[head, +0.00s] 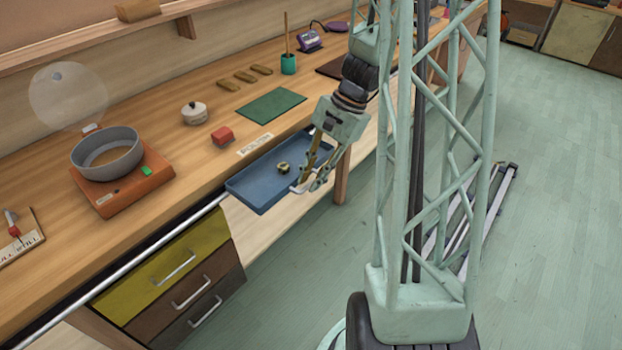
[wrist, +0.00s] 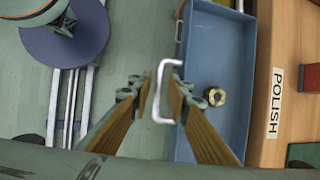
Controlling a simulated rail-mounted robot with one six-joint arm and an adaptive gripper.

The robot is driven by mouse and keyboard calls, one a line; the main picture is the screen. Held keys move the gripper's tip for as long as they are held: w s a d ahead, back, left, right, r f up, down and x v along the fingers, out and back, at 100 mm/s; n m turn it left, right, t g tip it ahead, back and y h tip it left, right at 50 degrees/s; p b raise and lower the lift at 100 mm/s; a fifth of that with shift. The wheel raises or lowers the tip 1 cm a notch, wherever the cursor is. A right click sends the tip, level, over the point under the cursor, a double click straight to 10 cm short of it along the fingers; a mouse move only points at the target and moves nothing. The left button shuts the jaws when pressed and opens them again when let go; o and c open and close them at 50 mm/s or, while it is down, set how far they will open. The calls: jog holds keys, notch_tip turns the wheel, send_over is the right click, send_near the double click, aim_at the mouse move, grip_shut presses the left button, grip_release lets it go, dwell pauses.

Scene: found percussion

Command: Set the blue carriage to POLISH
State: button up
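The blue carriage (head: 262,188) is a shallow tray at the bench's front edge; it also shows in the wrist view (wrist: 205,140). A brass nut-like piece (head: 284,168) lies in it. The POLISH label (head: 255,145) is on the bench top beside the tray; in the wrist view (wrist: 274,103) it lies just right of the tray. A white handle (wrist: 157,105) sticks out from the tray's outer side. My gripper (wrist: 161,82) is open, with its fingertips on either side of the handle's bar. Contact cannot be told. In the head view my gripper (head: 308,185) partly hides the handle.
A silver rail (head: 160,250) runs along the bench front, above drawers (head: 178,262). An orange base with a grey bowl (head: 107,150), a red block (head: 222,136), a white pot (head: 194,113) and a green mat (head: 271,105) stand on the bench.

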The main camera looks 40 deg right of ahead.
jog(key=shift+o, duration=0.4)
jog(key=shift+r, duration=0.1)
jog(key=v, duration=1.1)
jog(key=shift+r, duration=0.35)
jog(key=shift+r, duration=0.1)
dwell(0.4)
jog(key=s+a+r+n+g+h, duration=0.1)
jog(key=a+r+n, duration=0.4)
jog(key=a, duration=0.4)
jog(key=s+a+r+n+h, duration=0.1)
jog(key=a+r+n, duration=0.2)
jog(key=a+r, duration=0.4)
jog(key=s+a+r+n+t+h, duration=0.1)
jog(key=s+a+r+n, duration=0.3)
jog(key=s+a, duration=0.3)
jog(key=s+a+r+n+t+h, duration=0.1)
jog(key=s+a+r+n, duration=0.3)
jog(key=s, duration=0.5)
jog(key=shift+a+r+t+h, duration=0.4)
jog(key=shift+a+r+t, duration=0.3)
jog(key=shift+a+r, duration=0.6)
jog(key=shift+s+a+f, duration=0.1)
jog(key=shift+a+f, duration=0.1)
